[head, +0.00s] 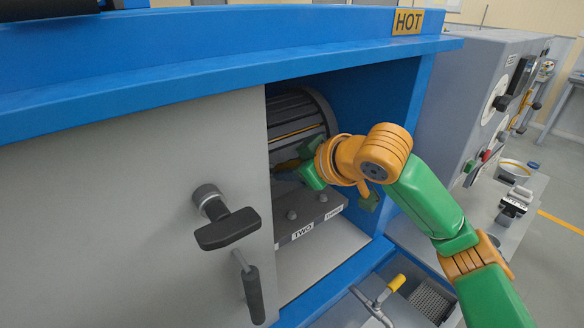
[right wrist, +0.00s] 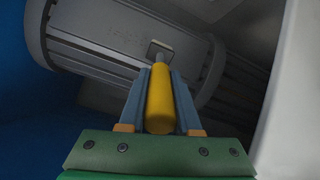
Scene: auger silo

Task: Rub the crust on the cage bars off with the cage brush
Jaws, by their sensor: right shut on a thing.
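The cage (head: 300,110), a grey barred drum, lies inside the blue housing behind the opening; it also fills the top of the right wrist view (right wrist: 90,50). My right gripper (head: 287,168) reaches into the opening at the cage's front. In the right wrist view, my right gripper (right wrist: 160,75) is shut on the yellow handle of the cage brush (right wrist: 159,100). The brush's small pale head points at the bars; whether it touches them I cannot tell. A thin yellow-brown streak runs along one bar in the head view; whether it is crust is unclear. My left gripper is out of view.
A grey door panel (head: 120,190) with a dark T-handle (head: 228,228) covers the left of the opening. A labelled grey block (head: 308,218) lies below the cage. A HOT sign (head: 407,22) is above. A grey control cabinet (head: 475,90) stands at right.

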